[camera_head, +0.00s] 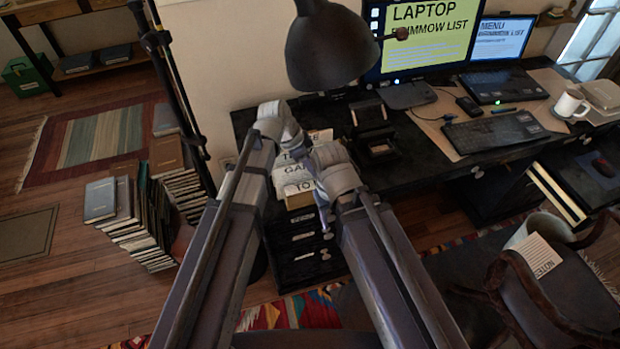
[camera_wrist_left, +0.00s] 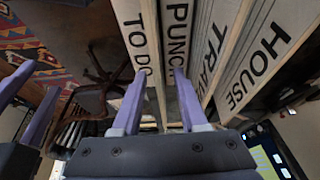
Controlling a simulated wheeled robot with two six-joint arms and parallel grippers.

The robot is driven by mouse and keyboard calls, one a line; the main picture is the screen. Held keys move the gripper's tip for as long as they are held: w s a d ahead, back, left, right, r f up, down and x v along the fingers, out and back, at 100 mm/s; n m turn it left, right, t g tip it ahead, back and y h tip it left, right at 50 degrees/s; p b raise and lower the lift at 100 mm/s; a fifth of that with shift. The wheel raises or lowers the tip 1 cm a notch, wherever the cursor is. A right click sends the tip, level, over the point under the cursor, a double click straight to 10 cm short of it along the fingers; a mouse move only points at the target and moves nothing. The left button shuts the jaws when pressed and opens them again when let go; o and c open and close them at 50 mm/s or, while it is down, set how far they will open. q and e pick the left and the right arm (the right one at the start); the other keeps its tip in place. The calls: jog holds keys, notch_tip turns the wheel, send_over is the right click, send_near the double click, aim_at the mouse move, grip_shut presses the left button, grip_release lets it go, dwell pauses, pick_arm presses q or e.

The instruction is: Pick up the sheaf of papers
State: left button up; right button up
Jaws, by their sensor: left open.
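White paper sheaves with black lettering (camera_head: 293,178) lie at the desk's left front, partly hidden behind my wrists. In the left wrist view, sheaves lettered "TO DO" (camera_wrist_left: 137,40), "PUNCH" (camera_wrist_left: 180,25), "TRAV" (camera_wrist_left: 215,45) and "HOUSE" (camera_wrist_left: 262,60) show side by side. My left gripper (camera_wrist_left: 160,72) is open, its fingers apart close to the "TO DO" and "PUNCH" sheaves. I cannot tell whether a finger touches them. My right gripper's purple fingers (camera_wrist_left: 43,78) stand apart at the left edge of that view, with nothing seen between them.
A dark lamp (camera_head: 325,45) hangs above the wrists. The black desk (camera_head: 430,180) holds a monitor (camera_head: 425,35), a keyboard (camera_head: 495,132) and a mug (camera_head: 571,103). Book stacks (camera_head: 130,220) stand on the floor at left. A chair (camera_head: 530,290) is at lower right.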

pick_arm(q)
jog(key=shift+f+b, duration=0.25)
jog(key=shift+b, duration=0.05)
jog(key=shift+c, duration=0.3)
grip_shut()
dwell(0.3)
dwell(1.1)
